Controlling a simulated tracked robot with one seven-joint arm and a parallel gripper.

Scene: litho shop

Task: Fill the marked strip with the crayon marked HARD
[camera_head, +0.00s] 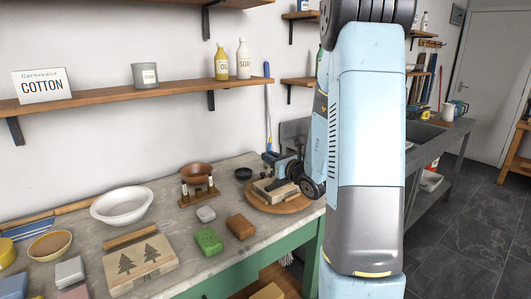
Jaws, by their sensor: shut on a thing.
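My gripper (281,180) is at the back right of the bench, low over a round wooden board (290,209) with pale wooden pieces on it. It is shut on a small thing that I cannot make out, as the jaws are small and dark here. A small wooden rack (199,199) with dark upright sticks bearing white labels stands to the left of the gripper. The labels are too small to read, so I cannot tell which crayon is HARD. A pale stone (140,270) with two dark trees drawn on it lies at the front. I cannot pick out the marked strip.
A white basin (121,205), a brown bowl (197,170), a green sponge (208,241), a brown block (240,227) and a small dark bowl (243,174) are on the bench. A shelf (130,96) with bottles runs above. Bare bench shows between the stone and the sponge.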

